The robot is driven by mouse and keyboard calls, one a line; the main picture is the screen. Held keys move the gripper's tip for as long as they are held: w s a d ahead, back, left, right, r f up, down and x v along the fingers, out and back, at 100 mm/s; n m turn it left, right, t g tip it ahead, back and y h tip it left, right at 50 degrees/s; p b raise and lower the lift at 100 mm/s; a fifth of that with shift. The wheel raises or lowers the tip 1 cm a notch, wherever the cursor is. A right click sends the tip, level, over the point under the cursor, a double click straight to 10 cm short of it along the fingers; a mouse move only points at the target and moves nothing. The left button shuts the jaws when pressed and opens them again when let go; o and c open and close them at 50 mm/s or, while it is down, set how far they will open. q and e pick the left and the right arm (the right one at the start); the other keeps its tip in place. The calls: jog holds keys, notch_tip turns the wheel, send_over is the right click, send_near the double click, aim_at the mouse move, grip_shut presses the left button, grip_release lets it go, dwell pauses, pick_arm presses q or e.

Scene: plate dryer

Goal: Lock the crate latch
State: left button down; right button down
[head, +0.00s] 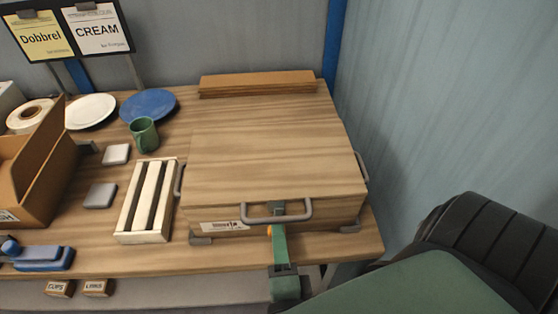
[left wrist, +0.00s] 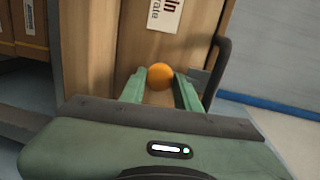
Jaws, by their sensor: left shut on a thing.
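The wooden crate (head: 270,150) stands on the table with its lid down. A grey bar handle (head: 308,208) is on its front, beside a white label (head: 222,226). An orange round knob (head: 270,231) sits low on the crate front, below the handle; I take it for the latch knob. My left gripper (head: 278,240) is at the crate front, with its fingers shut on the knob. In the left wrist view the knob (left wrist: 160,75) shows between the green fingertips. The rest of the latch is mostly hidden by my gripper. My right gripper is not in view.
A slatted wooden rack (head: 148,200) stands left of the crate. Beyond are a green mug (head: 145,134), a blue plate (head: 148,105), a white plate (head: 90,111) and an open cardboard box (head: 52,165). A wooden board (head: 258,83) lies behind the crate. The wall (head: 440,110) is close at right.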

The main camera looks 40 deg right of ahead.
pick_arm(q)
jog(key=shift+f+n, duration=0.15)
jog(key=shift+n, duration=0.45)
jog(key=c, duration=1)
grip_release()
jog(key=b+v, duration=0.2)
jog(key=v, duration=0.5)
jog(key=shift+s+a, duration=0.25)
jog(key=shift+s, duration=0.1)
